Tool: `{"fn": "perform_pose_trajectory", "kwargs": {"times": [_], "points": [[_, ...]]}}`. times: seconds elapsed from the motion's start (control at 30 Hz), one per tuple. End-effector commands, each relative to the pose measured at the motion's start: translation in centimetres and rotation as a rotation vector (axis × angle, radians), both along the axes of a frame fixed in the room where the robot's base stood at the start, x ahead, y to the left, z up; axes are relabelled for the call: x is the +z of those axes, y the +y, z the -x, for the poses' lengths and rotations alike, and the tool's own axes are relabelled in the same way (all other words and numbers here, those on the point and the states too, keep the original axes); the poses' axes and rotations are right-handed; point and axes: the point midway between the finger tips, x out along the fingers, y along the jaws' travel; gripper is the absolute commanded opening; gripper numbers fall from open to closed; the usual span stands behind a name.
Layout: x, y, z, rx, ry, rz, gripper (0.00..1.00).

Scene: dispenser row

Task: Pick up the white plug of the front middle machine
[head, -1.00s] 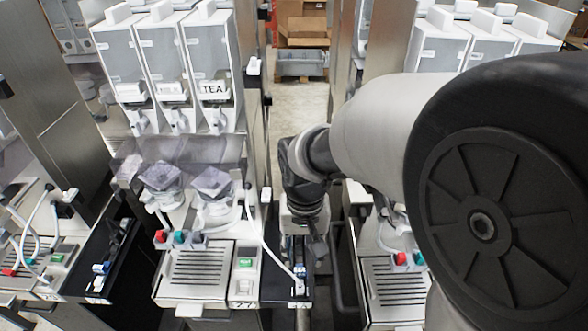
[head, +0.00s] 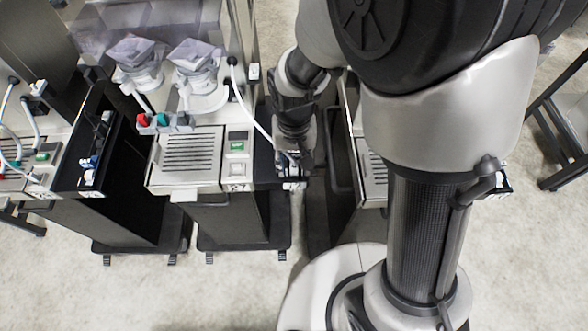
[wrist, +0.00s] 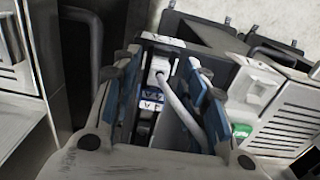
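The white plug (wrist: 158,70) shows in the wrist view between the two fingertips of my gripper (wrist: 163,65), with a gap visible on each side. Its white cable (wrist: 185,105) bends down between the fingers. In the head view the cable (head: 252,112) runs from the front middle machine (head: 190,155) down to my gripper (head: 292,170), at the black side strip by the machine's front right corner. The gripper hides the plug there. The gripper is open around the plug, and I cannot see it touching it.
A green-lit panel (head: 237,146) and a slatted drip tray (head: 188,155) lie left of my gripper. Blue-and-white connectors (wrist: 150,98) sit beside the plug. A second machine (head: 370,165) stands close on the right across a narrow dark gap. Another (head: 25,178) is at far left.

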Motion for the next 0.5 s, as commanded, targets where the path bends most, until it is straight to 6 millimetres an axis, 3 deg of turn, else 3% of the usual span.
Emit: {"fn": "perform_pose_trajectory", "kwargs": {"times": [0.27, 0.5], "points": [[-0.50, 0.00, -0.03, 0.000, -0.001, 0.000, 0.39], [-0.49, 0.00, -0.03, 0.000, -0.001, 0.000, 0.23]]}}
